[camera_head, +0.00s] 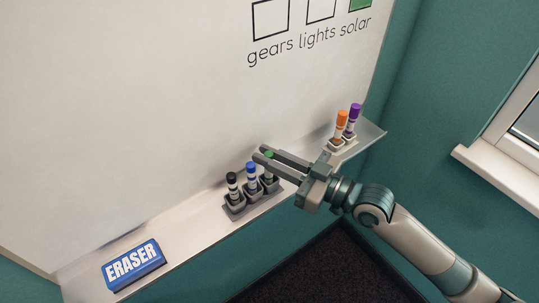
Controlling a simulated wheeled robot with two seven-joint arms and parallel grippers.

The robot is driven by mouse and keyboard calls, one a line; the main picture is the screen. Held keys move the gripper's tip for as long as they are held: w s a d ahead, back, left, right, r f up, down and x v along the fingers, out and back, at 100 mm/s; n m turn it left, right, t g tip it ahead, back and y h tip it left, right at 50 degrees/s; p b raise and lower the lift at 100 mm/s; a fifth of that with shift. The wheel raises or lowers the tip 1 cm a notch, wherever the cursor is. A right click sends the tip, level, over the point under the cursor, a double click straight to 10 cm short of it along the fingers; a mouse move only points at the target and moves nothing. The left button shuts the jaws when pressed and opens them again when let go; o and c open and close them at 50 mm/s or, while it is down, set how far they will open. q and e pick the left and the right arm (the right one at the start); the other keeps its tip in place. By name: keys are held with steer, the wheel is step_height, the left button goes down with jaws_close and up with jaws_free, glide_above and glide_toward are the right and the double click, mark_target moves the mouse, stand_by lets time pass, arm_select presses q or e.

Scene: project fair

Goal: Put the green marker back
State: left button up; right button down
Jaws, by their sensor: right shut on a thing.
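The green marker (269,178) is upright at the right-hand cup of a grey three-cup holder (236,212) on the whiteboard's ledge. Its green cap is between the fingers of my right gripper (262,153), which is shut on it. The fingers hide part of the marker, and I cannot tell whether its lower end rests fully in the cup. A black marker (233,184) and a blue marker (251,172) stand in the other two cups. My left gripper is not in view.
An orange marker (341,122) and a purple marker (352,115) stand in a holder at the ledge's right end. A blue eraser (134,266) lies on the ledge (190,237) at the left. The whiteboard (130,110) rises behind. A window sill (500,178) juts out at right.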

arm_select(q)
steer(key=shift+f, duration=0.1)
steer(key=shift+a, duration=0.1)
arm_select(e)
steer(key=c, duration=1.7)
jaws_free()
steer(key=shift+d, duration=0.1)
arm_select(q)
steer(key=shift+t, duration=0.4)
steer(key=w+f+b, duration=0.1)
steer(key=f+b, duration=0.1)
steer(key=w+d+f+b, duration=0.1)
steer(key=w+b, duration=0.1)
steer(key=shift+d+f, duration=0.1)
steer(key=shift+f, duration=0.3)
arm_select(e)
steer(key=v, duration=1.2)
steer(key=shift+r, duration=0.1)
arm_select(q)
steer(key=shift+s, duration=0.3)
